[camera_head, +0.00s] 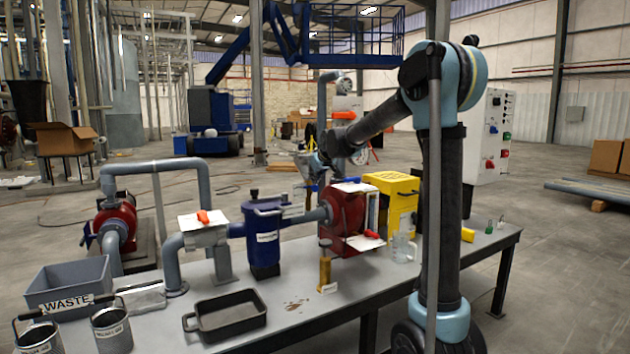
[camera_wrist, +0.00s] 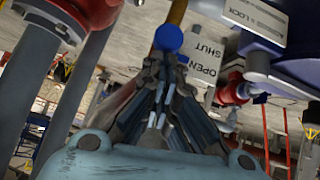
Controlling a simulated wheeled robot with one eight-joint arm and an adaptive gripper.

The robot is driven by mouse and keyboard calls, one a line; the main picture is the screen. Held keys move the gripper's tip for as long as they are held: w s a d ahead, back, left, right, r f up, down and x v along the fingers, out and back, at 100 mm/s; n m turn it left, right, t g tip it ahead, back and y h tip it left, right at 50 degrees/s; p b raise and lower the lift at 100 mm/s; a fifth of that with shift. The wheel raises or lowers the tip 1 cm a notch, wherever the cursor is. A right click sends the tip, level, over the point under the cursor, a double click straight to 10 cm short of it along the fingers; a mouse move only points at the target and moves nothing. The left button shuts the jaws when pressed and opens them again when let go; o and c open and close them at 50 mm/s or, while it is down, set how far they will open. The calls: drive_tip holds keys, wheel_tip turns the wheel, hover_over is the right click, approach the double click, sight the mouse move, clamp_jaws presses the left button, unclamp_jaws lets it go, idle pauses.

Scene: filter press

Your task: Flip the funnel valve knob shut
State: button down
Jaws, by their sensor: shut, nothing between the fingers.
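My gripper (camera_wrist: 165,66) is shut and empty in the wrist view, its fingertips just below a round blue knob (camera_wrist: 168,38). Whether the tips touch the knob cannot be told. The knob sits at the end of a brass-coloured stem (camera_wrist: 177,12). Beside it is a pale plate (camera_wrist: 206,60) marked OPEN and SHUT. In the head view my gripper (camera_head: 322,162) is above the far side of the bench, behind the red housing; the knob cannot be made out there.
The wrist view shows a blue body (camera_wrist: 290,45) with a LOCK label close at right, and a grey post (camera_wrist: 62,110) at left. In the head view, the red housing (camera_head: 345,212), blue vessel (camera_head: 264,240) and yellow box (camera_head: 398,195) crowd the bench (camera_head: 340,305).

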sight(314, 186)
drive_tip(key=shift+f, duration=1.8)
drive_tip(key=shift+s+d, duration=0.1)
drive_tip(key=shift+s, duration=0.05)
drive_tip(key=v, duration=0.9)
drive_tip(key=shift+s+r, duration=0.15)
drive_tip(key=shift+r, duration=0.2)
drive_tip(key=shift+d, duration=0.2)
drive_tip(key=s+d+f+m+g+h, duration=0.15)
drive_tip(key=s+d+f, duration=0.25)
drive_tip(key=s+d, duration=0.75)
drive_tip(key=s+d+f+m+g+h, duration=0.1)
drive_tip(key=s+d+f+m, duration=0.1)
drive_tip(key=s+d+f, duration=0.2)
drive_tip(key=s+d+f+m+g, duration=0.2)
drive_tip(key=s+d+f, duration=0.3)
drive_tip(key=s+f, duration=0.6)
drive_tip(key=s+d+f+m+g+h, duration=0.1)
drive_tip(key=s+d+f, duration=0.4)
drive_tip(key=s, duration=1.6)
wheel_tip(314, 186, down, 2)
drive_tip(key=shift+s+f+m+g+h, duration=0.25)
drive_tip(key=shift+m+g+h, duration=0.1)
drive_tip(key=shift+m+g, duration=0.1)
